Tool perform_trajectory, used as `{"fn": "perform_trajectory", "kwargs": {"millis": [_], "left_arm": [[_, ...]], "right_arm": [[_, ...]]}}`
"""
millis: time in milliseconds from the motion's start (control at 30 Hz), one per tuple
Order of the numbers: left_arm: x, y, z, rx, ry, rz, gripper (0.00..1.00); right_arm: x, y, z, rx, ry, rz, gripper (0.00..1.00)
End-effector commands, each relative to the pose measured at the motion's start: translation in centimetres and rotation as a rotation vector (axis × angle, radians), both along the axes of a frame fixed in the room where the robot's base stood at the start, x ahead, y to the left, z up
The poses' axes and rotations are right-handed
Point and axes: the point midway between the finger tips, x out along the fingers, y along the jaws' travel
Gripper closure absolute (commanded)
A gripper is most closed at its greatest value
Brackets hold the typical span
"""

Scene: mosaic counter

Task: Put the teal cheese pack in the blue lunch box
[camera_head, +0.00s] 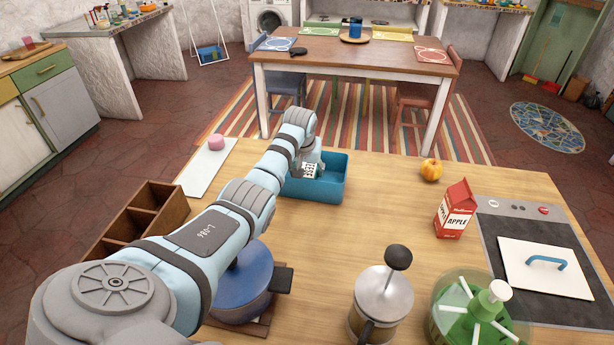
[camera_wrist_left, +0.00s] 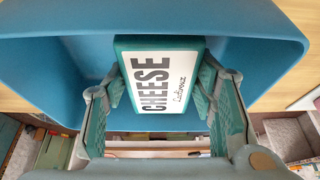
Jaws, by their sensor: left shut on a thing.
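The teal cheese pack (camera_wrist_left: 163,82), with a white label reading CHEESE, is between the fingers of my left gripper (camera_wrist_left: 160,100). My left gripper is shut on it. The blue lunch box (camera_head: 326,188) is an open box on the wooden counter. In the head view my left gripper (camera_head: 306,168) is over the left part of the lunch box. In the left wrist view the pack is in front of the lunch box's blue inside (camera_wrist_left: 75,70). I cannot tell if the pack touches the bottom. My right gripper is not in view.
A brown divided crate (camera_head: 160,200) and a white board (camera_head: 206,170) with a pink item (camera_head: 216,142) are left. A blue pot (camera_head: 240,285) is under my left arm.

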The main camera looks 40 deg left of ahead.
Motion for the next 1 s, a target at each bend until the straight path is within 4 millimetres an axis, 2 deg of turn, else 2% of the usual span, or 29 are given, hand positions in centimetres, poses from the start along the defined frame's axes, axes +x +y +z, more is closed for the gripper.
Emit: {"fn": "perform_trajectory", "kwargs": {"millis": [33,100,433,467,567,867,1000], "left_arm": [[0.0,0.0,-1.3,-0.001,0.002,0.0,0.91],[0.0,0.0,-2.2,0.0,0.001,0.0,0.91],[0.0,0.0,-2.5,0.0,-0.001,0.0,0.91],[0.0,0.0,-2.6,0.0,0.0,0.0,0.46],[0.0,0.0,-2.5,0.0,0.0,0.0,0.3],[0.0,0.0,-2.5,0.0,0.0,0.0,0.29],[-0.2,-0.1,-1.4,0.001,-0.002,0.0,0.29]], "right_arm": [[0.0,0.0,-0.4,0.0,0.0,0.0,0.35],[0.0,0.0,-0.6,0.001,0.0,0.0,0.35],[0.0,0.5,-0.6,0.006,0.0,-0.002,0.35],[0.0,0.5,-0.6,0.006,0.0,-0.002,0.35],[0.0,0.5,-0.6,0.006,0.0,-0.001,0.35],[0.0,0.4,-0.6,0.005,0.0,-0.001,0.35],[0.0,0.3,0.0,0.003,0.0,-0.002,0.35]]}}
